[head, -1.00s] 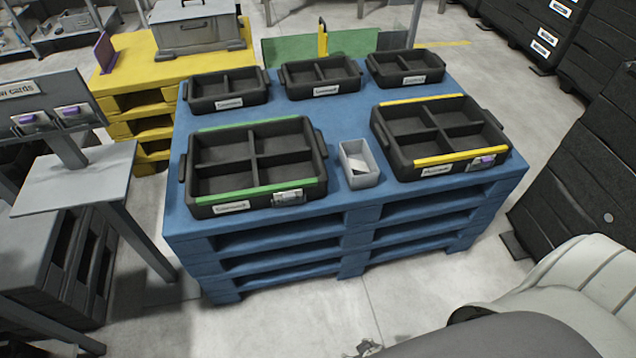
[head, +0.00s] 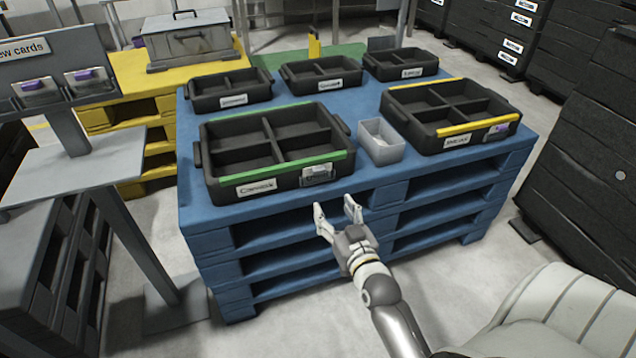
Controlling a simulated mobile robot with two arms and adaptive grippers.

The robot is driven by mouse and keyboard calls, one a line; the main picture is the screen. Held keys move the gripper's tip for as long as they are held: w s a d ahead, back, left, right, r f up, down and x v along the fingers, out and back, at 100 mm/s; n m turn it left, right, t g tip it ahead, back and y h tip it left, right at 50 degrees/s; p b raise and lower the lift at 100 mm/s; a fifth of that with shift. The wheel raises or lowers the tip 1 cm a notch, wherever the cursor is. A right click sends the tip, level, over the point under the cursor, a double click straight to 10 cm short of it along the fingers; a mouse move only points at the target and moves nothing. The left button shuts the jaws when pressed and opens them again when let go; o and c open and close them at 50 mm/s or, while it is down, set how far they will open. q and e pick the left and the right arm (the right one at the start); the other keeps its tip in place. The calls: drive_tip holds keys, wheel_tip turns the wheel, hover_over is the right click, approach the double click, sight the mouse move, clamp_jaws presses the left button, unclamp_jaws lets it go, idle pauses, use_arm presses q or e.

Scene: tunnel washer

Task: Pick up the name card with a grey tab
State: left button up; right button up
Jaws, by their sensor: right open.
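A name card with a grey tab (head: 318,174) sits in a holder on the front wall of the green-edged black tray (head: 225,186). My right gripper (head: 335,206) is open and empty, in front of the blue pallet stack and just below and in front of that card, apart from it. A card with a purple tab (head: 498,131) sits on the front of the yellow-edged tray (head: 428,142). Two more purple-tabbed cards (head: 40,88) hang on the stand at left. My left gripper is out of view.
The trays stand on a blue pallet stack (head: 215,245). A small grey bin (head: 381,141) holding something pale stands between the two front trays. Three smaller black trays (head: 230,90) line the back. A grey stand (head: 85,165) is at left; dark crates (head: 600,130) are at right.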

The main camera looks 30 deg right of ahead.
sight(320, 173)
drive_tip(key=shift+d+r+b+x, duration=0.1)
drive_tip(key=shift+r+b+x, duration=0.3)
drive_tip(key=shift+x, duration=1.4)
drive_tip(key=shift+d+r+b+x, duration=0.15)
drive_tip(key=shift+r+b+x, duration=0.2)
drive_tip(key=shift+x, duration=1.4)
drive_tip(key=shift+d+r+b+x, duration=0.1)
drive_tip(key=shift+r+b+x, duration=0.3)
drive_tip(key=shift+x, duration=1.4)
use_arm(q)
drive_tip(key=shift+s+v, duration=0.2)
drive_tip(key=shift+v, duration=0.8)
use_arm(e)
drive_tip(key=shift+f, duration=0.1)
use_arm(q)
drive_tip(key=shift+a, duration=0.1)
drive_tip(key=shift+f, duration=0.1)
use_arm(e)
drive_tip(key=shift+s, duration=0.1)
drive_tip(key=c, duration=0.9)
